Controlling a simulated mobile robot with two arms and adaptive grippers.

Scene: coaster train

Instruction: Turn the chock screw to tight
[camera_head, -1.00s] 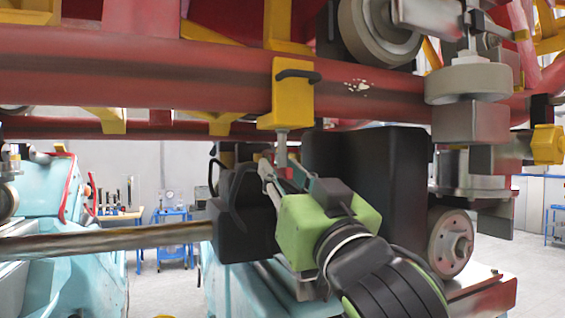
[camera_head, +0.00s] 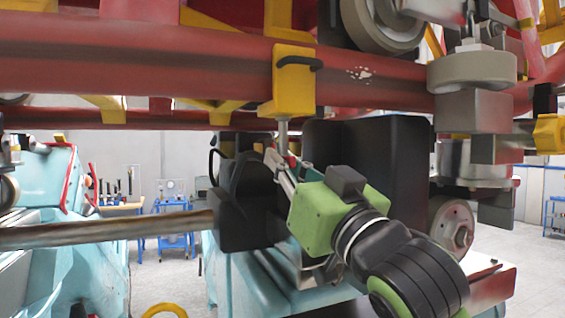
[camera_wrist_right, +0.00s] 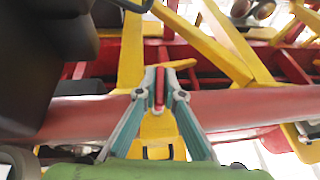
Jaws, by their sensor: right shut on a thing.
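The yellow chock (camera_head: 294,82), with a black handle (camera_head: 300,61), hangs on the red rail in the head view. The grey shank of the chock screw (camera_head: 283,134) points down from its underside. My right gripper (camera_head: 279,160) reaches in from the lower right, below the chock. In the right wrist view my right gripper (camera_wrist_right: 159,88) is shut, with a narrow red piece at the screw between its fingertips. The yellow chock also shows behind the fingers there (camera_wrist_right: 157,127). How tight the screw is cannot be seen. My left gripper is out of view.
The red rail (camera_head: 130,75) crosses above my right gripper. Black blocks (camera_head: 385,175) stand close around it, and wheels (camera_head: 470,72) hang at the right. A brown pole (camera_head: 100,233) runs in from the left. Blue carts (camera_head: 175,225) stand far behind.

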